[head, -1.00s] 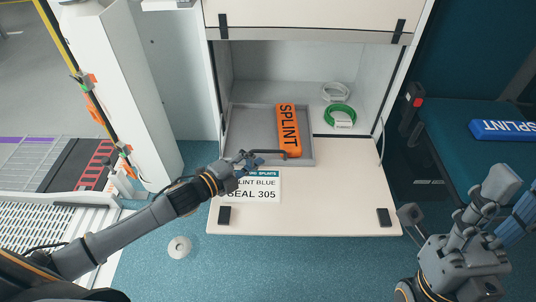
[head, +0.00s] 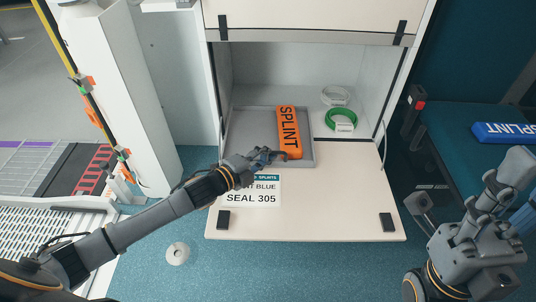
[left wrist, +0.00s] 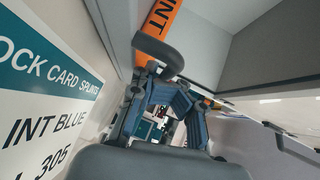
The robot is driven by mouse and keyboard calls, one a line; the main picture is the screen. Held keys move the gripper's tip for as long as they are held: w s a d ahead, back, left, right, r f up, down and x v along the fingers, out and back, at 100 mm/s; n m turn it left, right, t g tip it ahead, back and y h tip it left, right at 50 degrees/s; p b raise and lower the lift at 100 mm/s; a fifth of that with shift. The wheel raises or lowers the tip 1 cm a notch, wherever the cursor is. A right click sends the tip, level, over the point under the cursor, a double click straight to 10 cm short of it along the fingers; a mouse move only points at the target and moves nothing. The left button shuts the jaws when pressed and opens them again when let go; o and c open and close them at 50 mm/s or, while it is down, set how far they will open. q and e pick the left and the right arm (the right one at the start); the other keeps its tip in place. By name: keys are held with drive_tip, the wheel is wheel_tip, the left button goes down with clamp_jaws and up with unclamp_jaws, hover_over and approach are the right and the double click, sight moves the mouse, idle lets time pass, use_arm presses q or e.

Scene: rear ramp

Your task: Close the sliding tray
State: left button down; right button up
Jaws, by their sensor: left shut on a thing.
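The sliding tray (head: 247,123) is a shallow grey tray, pulled partly out of the white cabinet compartment over a lowered flap. An orange splint (head: 289,132) lies in it. The splint also shows at the top of the left wrist view (left wrist: 160,18). A dark curved handle (left wrist: 159,51) is at the tray's front. My left gripper (head: 266,155) is at this handle and shut on it; its fingers partly hide it. My right gripper (head: 468,190) is at the lower right, away from the tray, with its fingers spread and empty.
The lowered flap (head: 330,205) bears a label card (head: 253,196) and two dark latches. A green coil (head: 341,119) and a white coil (head: 335,96) lie right of the tray. A blue splint (head: 503,132) lies on the seat at right. A white post stands at left.

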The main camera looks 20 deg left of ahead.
use_arm(q)
drive_tip(key=b, duration=0.1)
hover_over(266, 136)
drive_tip(key=w, duration=0.1)
drive_tip(key=shift+d+r, duration=0.1)
drive_tip(key=shift+d, duration=0.3)
drive_tip(key=c, duration=1.7)
unclamp_jaws()
drive_tip(key=shift+s+a, duration=0.35)
drive_tip(key=shift+s, duration=0.15)
drive_tip(key=v, duration=1.1)
